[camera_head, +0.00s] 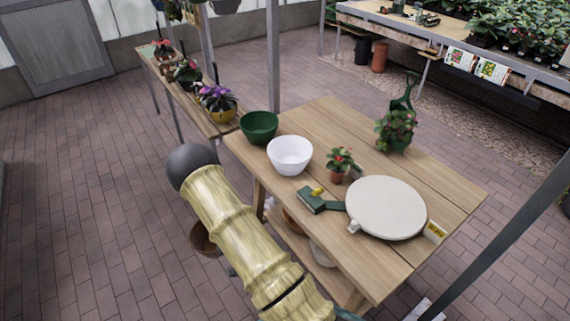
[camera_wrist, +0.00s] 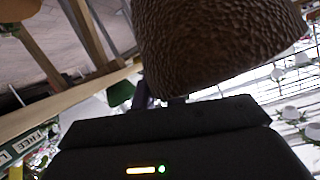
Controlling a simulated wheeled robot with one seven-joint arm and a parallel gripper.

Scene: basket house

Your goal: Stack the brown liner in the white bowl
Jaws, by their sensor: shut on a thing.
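The white bowl (camera_head: 290,155) stands upright and looks empty on the wooden table in the head view, just right of a green bowl. A brown, rough-textured, rounded thing, which I take to be the brown liner (camera_wrist: 215,45), fills the top of the wrist view, cut off by the frame edge. My gripper (camera_wrist: 168,101) is shut on its rim; the fingers are dark and partly hidden by the gripper body. My gripper cannot be made out in the head view. The white bowl cannot be made out in the wrist view.
The wooden table (camera_head: 452,196) also holds the green bowl (camera_head: 259,127), a small potted plant (camera_head: 339,165), a green tool (camera_head: 318,201), a round white board (camera_head: 385,207) and a green watering can (camera_head: 403,101). A brown round thing (camera_head: 205,238) shows low beside the table.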

